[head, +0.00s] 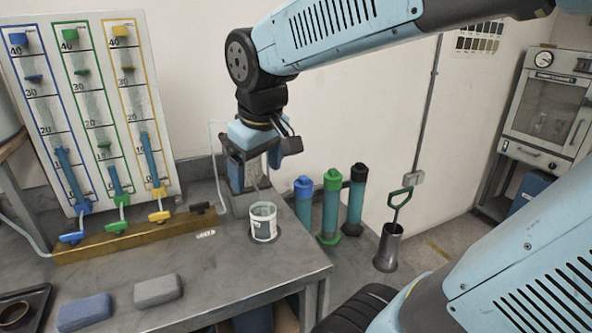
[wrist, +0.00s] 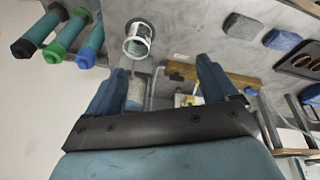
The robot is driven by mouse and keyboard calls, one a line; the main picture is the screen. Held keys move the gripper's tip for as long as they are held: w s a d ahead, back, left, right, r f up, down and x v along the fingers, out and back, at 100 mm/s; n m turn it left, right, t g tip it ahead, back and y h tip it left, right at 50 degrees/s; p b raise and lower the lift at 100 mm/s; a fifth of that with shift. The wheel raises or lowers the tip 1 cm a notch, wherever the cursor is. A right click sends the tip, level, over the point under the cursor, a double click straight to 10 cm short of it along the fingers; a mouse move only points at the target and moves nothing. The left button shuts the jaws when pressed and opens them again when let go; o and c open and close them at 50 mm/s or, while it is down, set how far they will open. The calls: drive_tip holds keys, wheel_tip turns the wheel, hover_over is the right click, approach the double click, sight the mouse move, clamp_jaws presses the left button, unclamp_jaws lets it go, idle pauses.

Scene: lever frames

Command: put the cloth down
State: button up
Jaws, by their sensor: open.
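My gripper (head: 262,172) is open above the bench, behind the white-and-grey cup. In the wrist view my fingers (wrist: 157,85) are spread, with no cloth between them. Two soft-looking folded pads lie flat and apart at the bench's front left: a blue one (head: 85,311) and a grey one (head: 158,290). They also show in the wrist view, the grey pad (wrist: 243,27) and the blue pad (wrist: 282,39), well away from my fingers. I cannot tell whether either pad is the cloth. No other cloth shows clearly.
The cup (head: 263,224) stands near the bench's (head: 225,268) right edge. A wooden rail (head: 135,236) with coloured valves runs below the gauge board (head: 88,110). Capped cylinders (head: 331,206) stand right of the cup. A dark tray (head: 22,306) sits front left. Bare bench lies between pads and cup.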

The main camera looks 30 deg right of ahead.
drive_tip(key=s+d+m+t, duration=0.2)
drive_tip(key=s+d+m, duration=0.2)
drive_tip(key=s+d, duration=0.1)
drive_tip(key=shift+s+r, duration=0.25)
drive_tip(key=shift+r, duration=0.05)
drive_tip(key=shift+d, duration=0.1)
idle(1.0)
